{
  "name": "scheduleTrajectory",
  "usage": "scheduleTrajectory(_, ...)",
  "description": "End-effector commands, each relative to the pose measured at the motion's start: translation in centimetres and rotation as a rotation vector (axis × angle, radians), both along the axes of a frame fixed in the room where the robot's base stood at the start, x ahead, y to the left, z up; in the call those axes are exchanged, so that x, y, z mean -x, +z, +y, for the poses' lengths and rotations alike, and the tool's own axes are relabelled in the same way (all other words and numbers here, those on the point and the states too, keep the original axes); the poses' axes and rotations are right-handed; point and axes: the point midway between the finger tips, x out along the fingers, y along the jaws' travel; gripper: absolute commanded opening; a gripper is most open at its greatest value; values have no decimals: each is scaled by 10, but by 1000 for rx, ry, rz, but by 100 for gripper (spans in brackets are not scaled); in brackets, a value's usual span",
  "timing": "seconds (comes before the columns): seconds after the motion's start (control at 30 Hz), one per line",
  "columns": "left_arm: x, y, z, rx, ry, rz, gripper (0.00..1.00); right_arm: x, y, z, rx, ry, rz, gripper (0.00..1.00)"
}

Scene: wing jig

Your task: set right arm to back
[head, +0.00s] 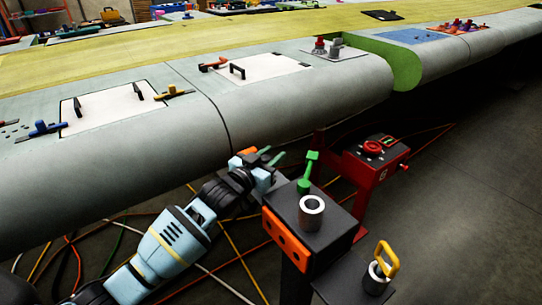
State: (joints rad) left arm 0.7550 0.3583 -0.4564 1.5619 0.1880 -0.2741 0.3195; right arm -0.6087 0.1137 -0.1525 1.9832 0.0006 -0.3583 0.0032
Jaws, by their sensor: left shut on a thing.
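My left arm comes in from the lower left, and its left gripper (264,163) is in front of the wing's lower edge, beside the black-topped stand. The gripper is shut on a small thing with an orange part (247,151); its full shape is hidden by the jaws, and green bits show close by. My right arm and right gripper are out of the view.
The grey wing (130,140) with white panels spans the back. The black-topped stand (325,222) bears a metal ring and a green handle (308,172). A red stand (375,165) and a yellow-handled piece (386,261) are right. Cables cross the floor; the floor at right is clear.

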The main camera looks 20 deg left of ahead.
Motion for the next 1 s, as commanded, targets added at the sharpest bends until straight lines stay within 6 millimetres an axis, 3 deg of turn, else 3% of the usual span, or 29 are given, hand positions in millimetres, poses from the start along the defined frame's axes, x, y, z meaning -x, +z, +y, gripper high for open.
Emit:
scheduleTrajectory(0.07,0,-2,1,-2,2,3,0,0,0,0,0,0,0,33)
scheduleTrajectory(0.1,0,-2,1,-2,2,3,34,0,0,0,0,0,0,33)
scheduleTrajectory(0.27,0,-1,1,-1,2,2,53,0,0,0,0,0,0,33)
scheduleTrajectory(0.67,7,-1,4,-1,2,2,53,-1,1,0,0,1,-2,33)
scheduleTrajectory(1.0,51,-1,20,-2,1,2,53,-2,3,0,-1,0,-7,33)
